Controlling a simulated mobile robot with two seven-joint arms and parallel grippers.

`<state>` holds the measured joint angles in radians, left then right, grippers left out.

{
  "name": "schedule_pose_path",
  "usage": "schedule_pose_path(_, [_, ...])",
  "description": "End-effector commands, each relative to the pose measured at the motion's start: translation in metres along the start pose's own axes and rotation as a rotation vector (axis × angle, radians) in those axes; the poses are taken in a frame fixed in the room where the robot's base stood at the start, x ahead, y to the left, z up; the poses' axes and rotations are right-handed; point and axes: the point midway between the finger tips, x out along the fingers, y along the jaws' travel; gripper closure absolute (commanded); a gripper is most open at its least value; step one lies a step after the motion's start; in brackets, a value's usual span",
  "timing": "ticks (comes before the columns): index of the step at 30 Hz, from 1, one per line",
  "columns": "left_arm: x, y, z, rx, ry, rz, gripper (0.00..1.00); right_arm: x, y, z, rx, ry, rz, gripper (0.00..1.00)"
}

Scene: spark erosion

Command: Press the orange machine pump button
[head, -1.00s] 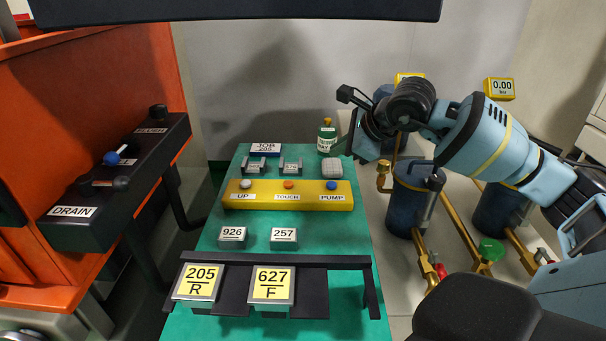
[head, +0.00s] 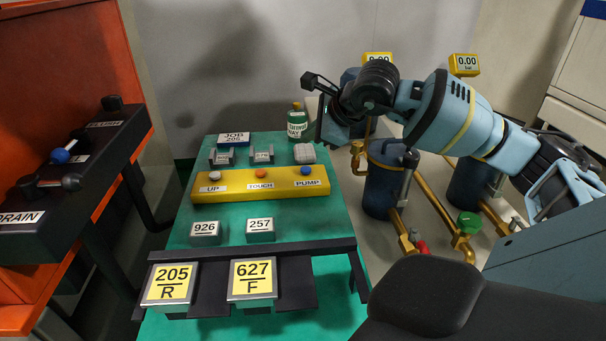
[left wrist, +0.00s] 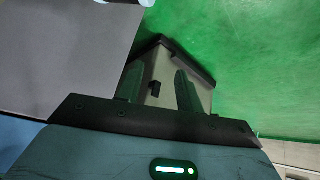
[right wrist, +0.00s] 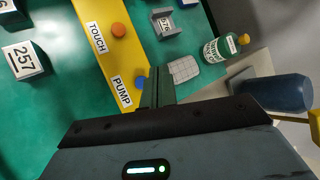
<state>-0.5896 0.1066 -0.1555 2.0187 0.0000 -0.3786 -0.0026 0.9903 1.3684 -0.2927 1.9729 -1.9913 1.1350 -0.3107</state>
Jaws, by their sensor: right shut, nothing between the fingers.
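A yellow button bar (head: 240,187) lies on the green table. It carries a white button marked UP, an orange one marked TOUCH and the blue PUMP button (head: 305,170) at its right end. In the right wrist view the PUMP button (right wrist: 140,82) is partly hidden by my right gripper (right wrist: 158,84), whose fingers are shut and empty. In the head view my right gripper (head: 329,128) is above and right of the button, apparently apart from it. My left gripper (left wrist: 160,88) shows only in the left wrist view, its fingers apart in front of a grey box.
The orange machine (head: 60,70) with a black DRAIN panel stands at left. A green bottle (head: 298,125), a grey pad (head: 304,153) and small blocks sit behind the bar. A black rack with yellow-labelled blocks (head: 252,279) stands in front. Blue filter canisters (head: 384,185) stand at right.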

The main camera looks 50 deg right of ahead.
Motion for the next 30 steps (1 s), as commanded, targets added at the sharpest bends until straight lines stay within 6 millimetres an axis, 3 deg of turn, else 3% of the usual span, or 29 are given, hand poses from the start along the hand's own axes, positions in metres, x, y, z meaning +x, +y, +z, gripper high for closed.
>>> schedule_pose_path(3, [0.011, -0.001, 0.008, -0.002, -0.006, 0.001, 0.64, 0.016, 0.011, -0.012, -0.001, 0.006, 0.004, 1.0])
schedule_pose_path(12, [0.03, -0.003, 0.013, -0.004, -0.001, 0.003, 0.64, 0.035, 0.025, -0.026, 0.0, 0.004, 0.002, 1.0])
schedule_pose_path(30, [0.033, -0.004, 0.012, 0.001, 0.004, 0.003, 0.64, 0.037, 0.027, -0.027, 0.0, -0.001, -0.001, 1.0])
